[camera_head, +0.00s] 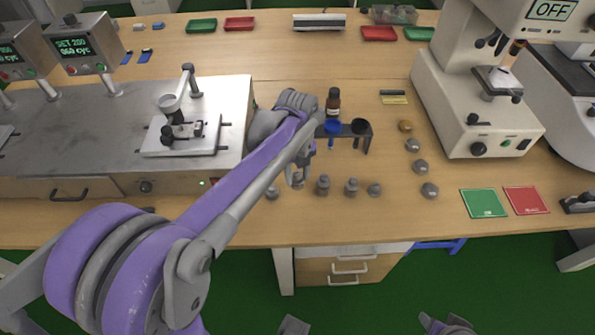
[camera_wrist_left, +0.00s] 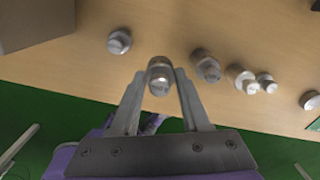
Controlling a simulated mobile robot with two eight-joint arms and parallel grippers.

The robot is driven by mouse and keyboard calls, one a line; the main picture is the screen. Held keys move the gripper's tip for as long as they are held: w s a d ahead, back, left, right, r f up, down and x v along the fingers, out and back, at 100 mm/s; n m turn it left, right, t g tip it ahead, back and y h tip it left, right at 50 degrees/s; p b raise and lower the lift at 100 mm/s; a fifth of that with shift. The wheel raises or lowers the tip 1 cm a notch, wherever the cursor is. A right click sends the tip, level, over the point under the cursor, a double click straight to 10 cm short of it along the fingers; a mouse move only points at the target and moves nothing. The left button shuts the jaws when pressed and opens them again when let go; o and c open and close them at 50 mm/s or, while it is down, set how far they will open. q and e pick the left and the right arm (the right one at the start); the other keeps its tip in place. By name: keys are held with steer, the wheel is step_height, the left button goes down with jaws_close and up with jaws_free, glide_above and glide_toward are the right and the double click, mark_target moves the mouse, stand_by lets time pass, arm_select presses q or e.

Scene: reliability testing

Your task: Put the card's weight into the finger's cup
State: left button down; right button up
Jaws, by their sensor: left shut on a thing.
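My left gripper (camera_head: 297,182) is at the front part of the bench, pointing down. In the left wrist view its fingers (camera_wrist_left: 160,82) are shut on a grey metal weight (camera_wrist_left: 160,76); whether it is clear of the bench I cannot tell. Other weights stand close by: one (camera_wrist_left: 119,41) to the left and several to the right, such as this one (camera_wrist_left: 206,66). The cup (camera_head: 170,103) sits on a finger-like arm of the test rig (camera_head: 210,140), left of the gripper. The task's card is not clearly identifiable; a small dark and yellow strip (camera_head: 394,98) lies at the back.
Green (camera_head: 484,203) and red (camera_head: 526,200) mats lie at the right, before a white instrument (camera_head: 480,110). Bench space before the rig is narrow.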

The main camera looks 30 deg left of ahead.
mark_target(298, 181)
arm_select(q)
steer(key=shift+f+b, duration=0.9)
steer(key=shift+f, duration=0.75)
